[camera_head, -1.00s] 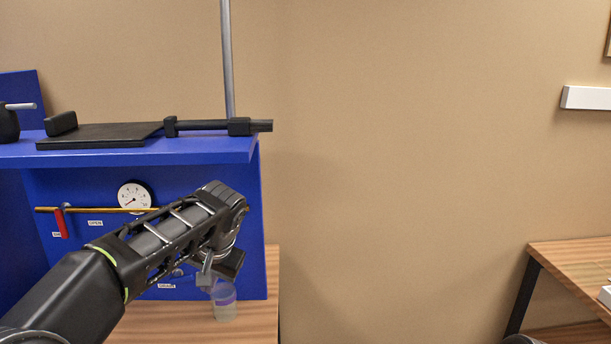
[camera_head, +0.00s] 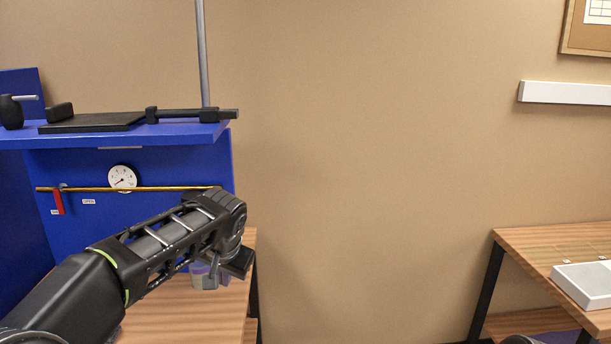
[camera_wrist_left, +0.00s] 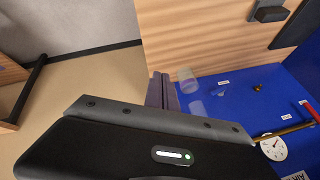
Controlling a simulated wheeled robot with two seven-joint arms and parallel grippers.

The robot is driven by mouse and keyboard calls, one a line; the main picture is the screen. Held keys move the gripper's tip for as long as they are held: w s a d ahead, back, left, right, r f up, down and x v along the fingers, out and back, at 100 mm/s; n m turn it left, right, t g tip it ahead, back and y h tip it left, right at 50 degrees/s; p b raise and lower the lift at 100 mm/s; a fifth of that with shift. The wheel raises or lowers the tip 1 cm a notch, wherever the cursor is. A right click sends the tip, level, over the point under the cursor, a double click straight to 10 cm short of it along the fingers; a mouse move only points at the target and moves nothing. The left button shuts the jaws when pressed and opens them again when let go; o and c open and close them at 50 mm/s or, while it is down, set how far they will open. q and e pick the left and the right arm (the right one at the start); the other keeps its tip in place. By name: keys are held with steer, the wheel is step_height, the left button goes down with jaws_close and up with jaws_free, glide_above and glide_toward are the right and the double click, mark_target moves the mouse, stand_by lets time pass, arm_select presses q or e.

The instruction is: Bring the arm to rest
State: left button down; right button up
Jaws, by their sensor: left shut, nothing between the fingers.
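My left arm reaches in from the lower left in the head view. Its left gripper (camera_head: 213,277) is near the right end of the wooden bench, in front of a clear cup (camera_head: 198,281) that it partly hides. In the left wrist view the left gripper (camera_wrist_left: 161,78) shows its fingers together with nothing between them. The cup (camera_wrist_left: 187,80) stands on the bench beside the fingers, apart from them in that view. My right gripper is not in view.
A blue panel (camera_head: 150,165) with a gauge (camera_head: 122,177), brass pipe and red lever (camera_head: 58,202) stands behind the arm. Black tools lie on its blue shelf (camera_head: 180,133). A second wooden table (camera_head: 530,243) with a white tray (camera_head: 580,290) is at right.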

arm_select(q)
steer(key=d+f+m+h, duration=0.2)
steer(key=d+f+h, duration=0.2)
steer(key=d+f, duration=0.65)
steer(key=s+d+f+n+h, duration=0.15)
steer(key=s+f, duration=0.25)
steer(key=f, duration=0.4)
steer(key=s+d+f+h, duration=0.1)
steer(key=s+d+f, duration=0.25)
steer(key=f, duration=0.45)
steer(key=s+a+f+n+g, duration=0.1)
steer(key=s+f, duration=0.5)
steer(key=s, duration=0.4)
steer(key=s+a+f+n+g, duration=0.2)
steer(key=s+f, duration=0.4)
steer(key=s, duration=0.4)
steer(key=s+a+f+n+g, duration=0.2)
steer(key=s+f, duration=0.5)
steer(key=s, duration=0.3)
steer(key=c, duration=2.1)
jaws_free()
steer(key=shift+a+n, duration=0.1)
steer(key=shift+n, duration=0.15)
steer(key=shift+c, duration=0.2)
